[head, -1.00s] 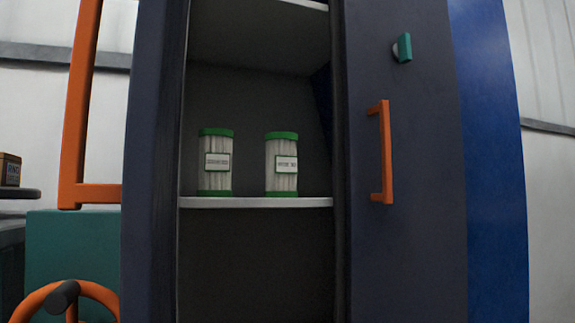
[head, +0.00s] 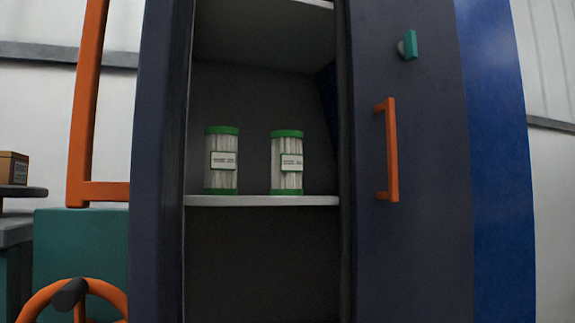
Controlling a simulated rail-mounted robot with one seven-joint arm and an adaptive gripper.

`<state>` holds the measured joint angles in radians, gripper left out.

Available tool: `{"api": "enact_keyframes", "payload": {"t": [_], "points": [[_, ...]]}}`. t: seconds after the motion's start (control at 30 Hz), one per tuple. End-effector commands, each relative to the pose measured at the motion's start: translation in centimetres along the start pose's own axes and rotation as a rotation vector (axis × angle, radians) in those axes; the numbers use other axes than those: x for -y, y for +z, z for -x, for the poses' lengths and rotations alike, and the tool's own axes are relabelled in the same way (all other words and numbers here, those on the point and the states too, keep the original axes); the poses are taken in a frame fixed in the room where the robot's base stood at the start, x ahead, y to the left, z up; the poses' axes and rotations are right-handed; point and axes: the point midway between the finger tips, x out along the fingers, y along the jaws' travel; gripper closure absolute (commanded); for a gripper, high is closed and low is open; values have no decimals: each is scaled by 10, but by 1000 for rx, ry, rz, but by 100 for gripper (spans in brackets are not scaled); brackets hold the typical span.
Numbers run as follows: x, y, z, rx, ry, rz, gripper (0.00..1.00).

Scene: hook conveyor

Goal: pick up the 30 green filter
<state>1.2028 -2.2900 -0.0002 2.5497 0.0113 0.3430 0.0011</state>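Two white, ribbed cylindrical filters with green caps and green bases stand upright on a shelf in the head view. The left filter (head: 222,177) and the right filter (head: 289,181) each carry a small white label with a green edge. The label print is too small to read, so I cannot tell which one is the 30 filter. They stand apart from each other with a gap between them. My gripper is not in view.
The white-edged shelf (head: 262,201) is inside a dark cabinet, open at the front. A dark panel (head: 420,230) with an orange handle (head: 388,150) is on the right. An orange frame (head: 86,110) and orange wheel (head: 110,292) are at left, with a brown box (head: 13,169).

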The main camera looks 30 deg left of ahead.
Motion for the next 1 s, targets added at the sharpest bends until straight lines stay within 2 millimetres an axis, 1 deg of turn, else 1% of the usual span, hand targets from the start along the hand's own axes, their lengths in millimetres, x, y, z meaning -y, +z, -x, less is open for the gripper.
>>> {"api": "enact_keyframes", "payload": {"t": [0.07,0.63,0.9,0.97,1.0], "points": [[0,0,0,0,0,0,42],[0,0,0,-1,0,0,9],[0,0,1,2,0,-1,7],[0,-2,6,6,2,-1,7],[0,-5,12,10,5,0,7]]}}
